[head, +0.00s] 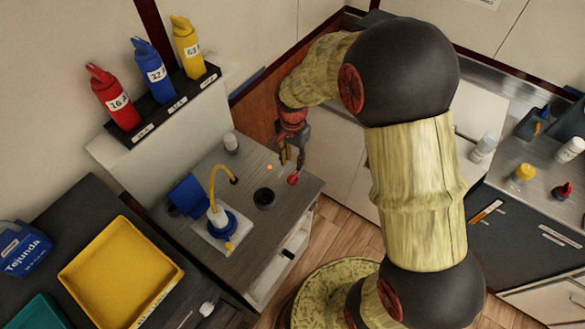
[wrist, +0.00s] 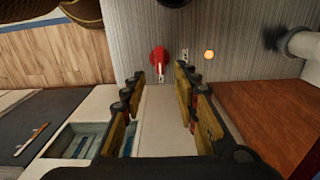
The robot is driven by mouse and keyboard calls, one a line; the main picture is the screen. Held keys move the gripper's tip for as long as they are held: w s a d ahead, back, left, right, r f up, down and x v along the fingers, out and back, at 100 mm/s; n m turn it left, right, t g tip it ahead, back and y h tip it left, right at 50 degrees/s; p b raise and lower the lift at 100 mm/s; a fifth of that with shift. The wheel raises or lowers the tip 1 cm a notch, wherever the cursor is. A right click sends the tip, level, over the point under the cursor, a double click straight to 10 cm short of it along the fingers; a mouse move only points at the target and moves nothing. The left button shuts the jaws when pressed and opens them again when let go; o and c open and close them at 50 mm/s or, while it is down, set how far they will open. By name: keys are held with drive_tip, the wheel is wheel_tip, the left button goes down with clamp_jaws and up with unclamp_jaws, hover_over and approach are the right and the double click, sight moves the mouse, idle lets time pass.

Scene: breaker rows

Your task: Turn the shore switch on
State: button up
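A red knob (head: 292,179) with a pale pointer sits on the grey counter top near its right edge; it looks like the shore switch, though no name label is readable. In the wrist view the knob (wrist: 158,56) lies just beyond the fingertips, between their lines, with its pale pointer toward the gripper. A small white plate (wrist: 186,57) with dark marks is beside it. An orange light (wrist: 209,54) glows to its right; it also shows in the head view (head: 269,167). My gripper (head: 292,157) is open and empty above the counter, apart from the knob (wrist: 160,74).
Red, blue and yellow connectors (head: 158,73) stand on a rack behind. A yellow tray (head: 120,272) is at lower left. A wooden panel (wrist: 265,118) is close on the right.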

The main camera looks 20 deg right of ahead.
drive_tip(key=shift+r, duration=1.8)
drive_tip(key=s+r+n+t+b, duration=0.3)
drive_tip(key=s+r+n+t, duration=0.2)
drive_tip(key=s+r+n, duration=0.6)
drive_tip(key=s+r, duration=0.7)
drive_tip(key=s, duration=0.3)
drive_tip(key=shift+s+r+t+b, duration=0.2)
drive_tip(key=shift+r+t+b, duration=0.1)
drive_tip(key=shift+r, duration=0.1)
